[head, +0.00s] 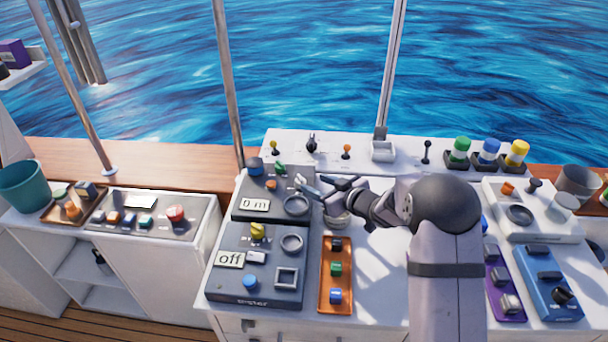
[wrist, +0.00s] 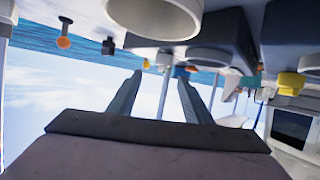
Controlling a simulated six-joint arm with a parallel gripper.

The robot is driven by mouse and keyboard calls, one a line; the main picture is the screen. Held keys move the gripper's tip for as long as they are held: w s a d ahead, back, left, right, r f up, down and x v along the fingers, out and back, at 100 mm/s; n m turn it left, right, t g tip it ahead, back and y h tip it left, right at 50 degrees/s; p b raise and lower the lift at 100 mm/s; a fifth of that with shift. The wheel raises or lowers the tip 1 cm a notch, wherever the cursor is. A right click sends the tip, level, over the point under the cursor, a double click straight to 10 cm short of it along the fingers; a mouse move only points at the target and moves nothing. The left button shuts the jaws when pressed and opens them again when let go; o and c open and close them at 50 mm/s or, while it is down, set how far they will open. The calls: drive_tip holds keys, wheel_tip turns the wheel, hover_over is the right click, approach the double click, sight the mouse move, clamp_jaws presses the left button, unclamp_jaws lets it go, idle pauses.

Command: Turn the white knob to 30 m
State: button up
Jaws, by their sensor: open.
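My gripper (head: 314,187) is open and empty, its fingers pointing left above the console near the right edge of the upper dark panel (head: 242,214). It also shows in the wrist view (wrist: 160,78), with nothing between the fingers. The panel has a display (head: 256,205) reading "0 m" and a grey ring-shaped part (head: 296,206) close below the fingers. A pale round part (head: 338,221) lies under my gripper, partly hidden. A large white round part (wrist: 155,14) shows in the wrist view. I cannot tell for sure which part is the white knob.
The lower dark panel (head: 231,285) has an "off" display, a yellow knob and a blue button. An orange tray (head: 322,304) with several switches stands beside it. Small levers and coloured buttons line the white back ledge (head: 400,148). A blue knob (head: 255,166) and a green part (head: 280,168) stand behind the display.

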sight(303, 182)
drive_tip(key=shift+s+f, duration=0.25)
drive_tip(key=shift+w, duration=0.1)
drive_tip(key=shift+p+x, duration=1.15)
drive_tip(key=shift+x, duration=2.4)
drive_tip(key=shift+a, duration=0.1)
drive_tip(key=c, duration=1.1)
